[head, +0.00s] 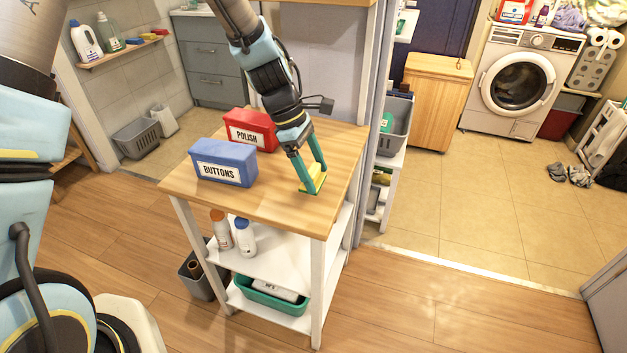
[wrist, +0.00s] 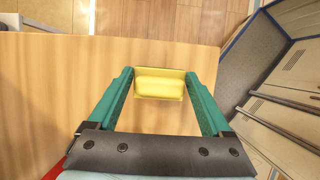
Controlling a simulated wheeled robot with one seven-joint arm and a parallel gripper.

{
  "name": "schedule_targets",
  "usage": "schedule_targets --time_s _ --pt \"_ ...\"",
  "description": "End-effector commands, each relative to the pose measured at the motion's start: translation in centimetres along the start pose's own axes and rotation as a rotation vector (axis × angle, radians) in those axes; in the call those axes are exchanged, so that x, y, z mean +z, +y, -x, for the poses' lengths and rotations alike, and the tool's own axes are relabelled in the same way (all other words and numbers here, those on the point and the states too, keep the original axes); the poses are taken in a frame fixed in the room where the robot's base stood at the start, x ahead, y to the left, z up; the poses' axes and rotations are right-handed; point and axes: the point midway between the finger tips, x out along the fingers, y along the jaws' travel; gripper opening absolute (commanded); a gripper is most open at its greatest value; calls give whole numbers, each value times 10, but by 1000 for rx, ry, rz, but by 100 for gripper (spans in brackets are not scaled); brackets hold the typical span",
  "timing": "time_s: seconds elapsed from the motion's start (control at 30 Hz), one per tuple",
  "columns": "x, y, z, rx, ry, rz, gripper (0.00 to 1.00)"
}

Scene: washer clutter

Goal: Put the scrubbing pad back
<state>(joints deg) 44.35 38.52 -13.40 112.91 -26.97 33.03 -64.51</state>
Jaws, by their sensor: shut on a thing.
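The scrubbing pad (head: 315,180) is a yellow block with a green edge at its underside, at the right part of the wooden cart top (head: 262,197). My gripper (head: 312,185) points down and its two green fingers are shut on the pad. In the wrist view the yellow pad (wrist: 160,84) sits between the fingertips, with wood beneath it. I cannot tell whether its underside touches the cart top. A wall shelf (head: 122,49) at the upper left carries bottles and small coloured blocks.
A blue BUTTONS box (head: 224,163) and a red POLISH box (head: 250,131) stand on the cart left of my gripper. Bottles (head: 244,238) and a green tray (head: 270,297) occupy its lower shelves. A wall edge and grey basket (head: 395,130) are close on the right.

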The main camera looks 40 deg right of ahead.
Motion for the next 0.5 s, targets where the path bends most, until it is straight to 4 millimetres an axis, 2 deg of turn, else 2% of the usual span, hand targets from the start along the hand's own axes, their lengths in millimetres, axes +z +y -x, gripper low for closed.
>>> schedule_targets --time_s 0.2,0.5 --pt "-11 -1 -27 -3 -1 1 13" --pt "-13 0 -30 0 0 0 13"
